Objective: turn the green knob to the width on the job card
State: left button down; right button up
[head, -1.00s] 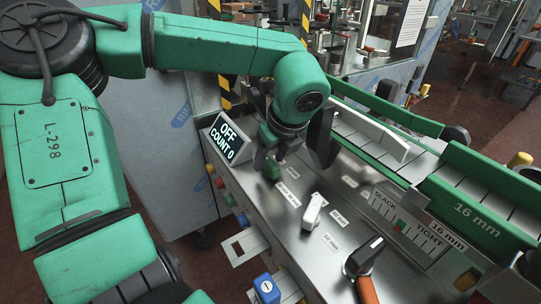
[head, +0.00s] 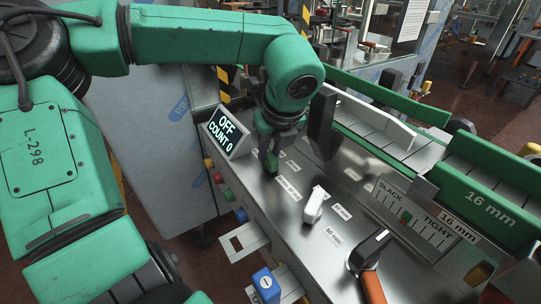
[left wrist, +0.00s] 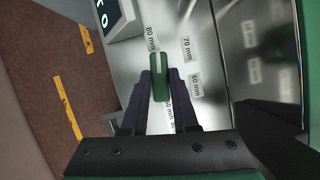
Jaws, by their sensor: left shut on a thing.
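The green knob (head: 271,163) stands on the steel panel beside the display. In the left wrist view the green knob (left wrist: 160,78) lies between both fingers, with a pale mark at its upper end, close to the 80 mm label (left wrist: 151,38). My left gripper (head: 268,150) is shut on it from above; it also shows in the left wrist view (left wrist: 161,90). The 70 mm label (left wrist: 187,49) and 60 mm label (left wrist: 195,85) are to its right; a lower label is partly hidden. I cannot make out a job card's width. My right gripper is not in view.
The display (head: 227,133) reads OFF, COUNT 0. A white knob (head: 314,205) and a black knob with an orange part (head: 370,250) stand nearer on the panel.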

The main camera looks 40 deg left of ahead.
pick_arm(q)
jog(key=m+t+b, duration=0.1)
jog(key=m+b, duration=0.1)
jog(key=shift+f+m, duration=0.15)
jog(key=shift+m, duration=0.15)
jog(key=shift+m+h+b, duration=0.5)
jog(key=shift+m+b, duration=0.35)
jog(key=shift+m, duration=0.05)
jog(key=m+t+b, duration=0.1)
jog(key=m, duration=0.1)
jog(key=shift+s+a+m+h, duration=0.1)
jog(key=shift+a+m+h, duration=0.05)
jog(key=shift+m+h, duration=0.2)
jog(key=shift+r+m+h, duration=0.25)
jog(key=shift+m+h, duration=0.3)
jog(key=shift+m, duration=0.9)
jog(key=shift+a, duration=0.1)
jog(key=c, duration=0.7)
grip_release()
